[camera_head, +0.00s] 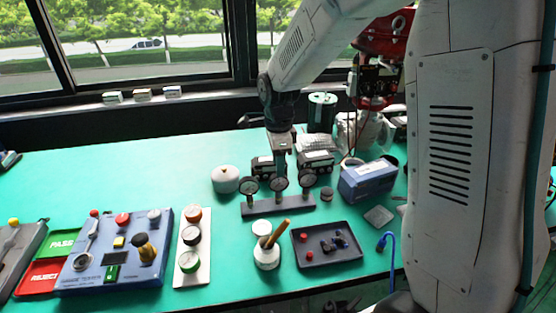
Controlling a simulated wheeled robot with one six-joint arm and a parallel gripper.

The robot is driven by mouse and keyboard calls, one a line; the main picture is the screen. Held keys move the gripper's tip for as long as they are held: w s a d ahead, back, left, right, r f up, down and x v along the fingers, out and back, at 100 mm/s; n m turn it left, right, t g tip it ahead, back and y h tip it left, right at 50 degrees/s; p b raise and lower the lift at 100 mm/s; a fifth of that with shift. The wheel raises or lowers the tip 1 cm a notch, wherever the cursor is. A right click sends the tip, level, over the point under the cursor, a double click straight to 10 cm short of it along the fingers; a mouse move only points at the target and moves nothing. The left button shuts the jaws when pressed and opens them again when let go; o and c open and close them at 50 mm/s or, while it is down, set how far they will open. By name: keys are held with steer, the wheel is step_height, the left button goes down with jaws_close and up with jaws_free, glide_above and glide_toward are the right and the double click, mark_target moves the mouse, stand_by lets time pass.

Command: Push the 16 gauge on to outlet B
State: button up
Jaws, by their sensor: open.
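A dark bar (290,206) stands on the green table, with three small round gauges on it: left (250,185), middle (280,184) and right (308,178). Their dial numbers are too small to read, so I cannot tell which is the 16 gauge. No outlet letter can be read, and I cannot pick out outlet B. My gripper (281,168) points down over the bar, its open fingers at or just behind the middle gauge. I cannot tell whether they touch it. A white plate (206,250) to the left carries three coloured round parts.
A grey-blue test panel (75,272) and green and red trays lie left. A cup (266,256) holding a stick and a dark parts tray (348,255) stand in front. A blue box (365,184) is right, a round pot (225,180) left. The back-left table is clear.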

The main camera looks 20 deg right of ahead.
mark_target(278, 188)
step_height(278, 188, down, 8)
steer(key=shift+r, duration=0.25)
jaws_close()
stand_by(0.4)
